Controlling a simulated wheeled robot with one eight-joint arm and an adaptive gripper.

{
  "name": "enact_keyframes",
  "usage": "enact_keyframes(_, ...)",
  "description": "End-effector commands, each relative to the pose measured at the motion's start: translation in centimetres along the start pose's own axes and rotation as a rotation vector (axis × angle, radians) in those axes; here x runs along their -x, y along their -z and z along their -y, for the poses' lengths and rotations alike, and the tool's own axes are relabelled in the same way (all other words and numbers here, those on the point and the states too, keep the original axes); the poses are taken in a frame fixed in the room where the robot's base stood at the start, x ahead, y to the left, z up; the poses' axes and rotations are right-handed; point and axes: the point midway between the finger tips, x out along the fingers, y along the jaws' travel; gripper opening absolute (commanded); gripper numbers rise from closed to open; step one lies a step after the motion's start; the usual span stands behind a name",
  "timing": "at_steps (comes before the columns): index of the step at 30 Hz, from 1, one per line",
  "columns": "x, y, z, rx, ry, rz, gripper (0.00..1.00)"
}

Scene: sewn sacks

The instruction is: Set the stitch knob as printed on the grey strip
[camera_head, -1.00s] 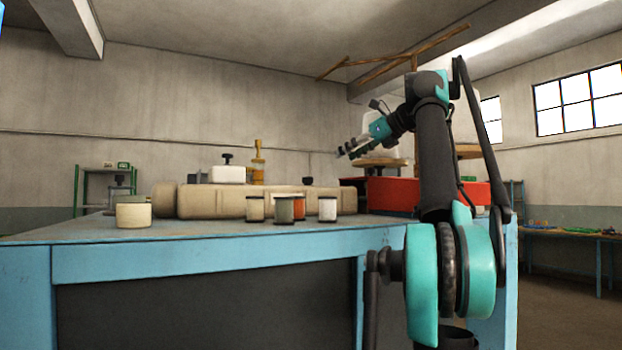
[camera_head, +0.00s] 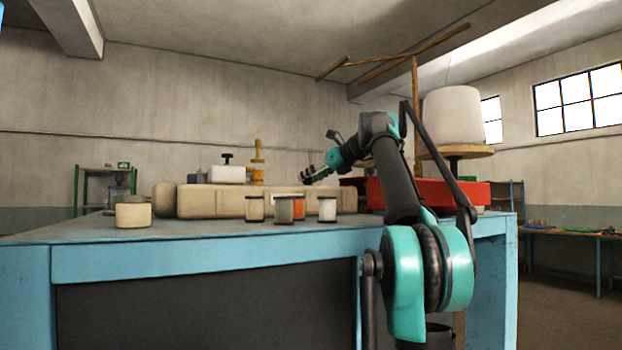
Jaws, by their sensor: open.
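The long beige machine body (camera_head: 210,202) lies on the blue table. A white block (camera_head: 227,174) with a black knob-like top (camera_head: 227,158) stands at its back. I cannot tell whether this top is the stitch knob. My gripper (camera_head: 306,178) is open and empty, pointing down-left, at the top edge of the beige body near its right part. A small dark piece seen there earlier is now hidden behind or merged with the fingers. I cannot tell if the fingers touch anything. No grey strip or print can be made out.
Several small jars stand before the body, including a grey one (camera_head: 284,209) and a white one (camera_head: 327,208). A cream tub (camera_head: 133,215) is at left. A red box (camera_head: 430,193) lies behind my arm. A white cone (camera_head: 454,116) stands on a wooden disc. The table's front left (camera_head: 80,238) is clear.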

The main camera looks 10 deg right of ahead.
Motion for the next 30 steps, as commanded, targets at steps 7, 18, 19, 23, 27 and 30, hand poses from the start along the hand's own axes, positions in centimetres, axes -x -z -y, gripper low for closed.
enact_keyframes(7, -0.60, 0.01, 0.00, 0.000, 0.000, 0.000, 0.51)
enact_keyframes(18, -0.56, 0.00, 0.01, 0.000, 0.000, 0.000, 0.21)
enact_keyframes(19, -0.56, 0.00, 0.01, 0.000, 0.000, 0.000, 0.18)
enact_keyframes(23, -0.55, 0.00, 0.00, 0.000, 0.000, 0.000, 0.01)
enact_keyframes(27, -0.59, 0.00, 0.09, 0.004, -0.011, -0.001, 0.01)
enact_keyframes(30, -0.61, -0.01, 0.28, 0.018, -0.046, -0.003, 0.01)
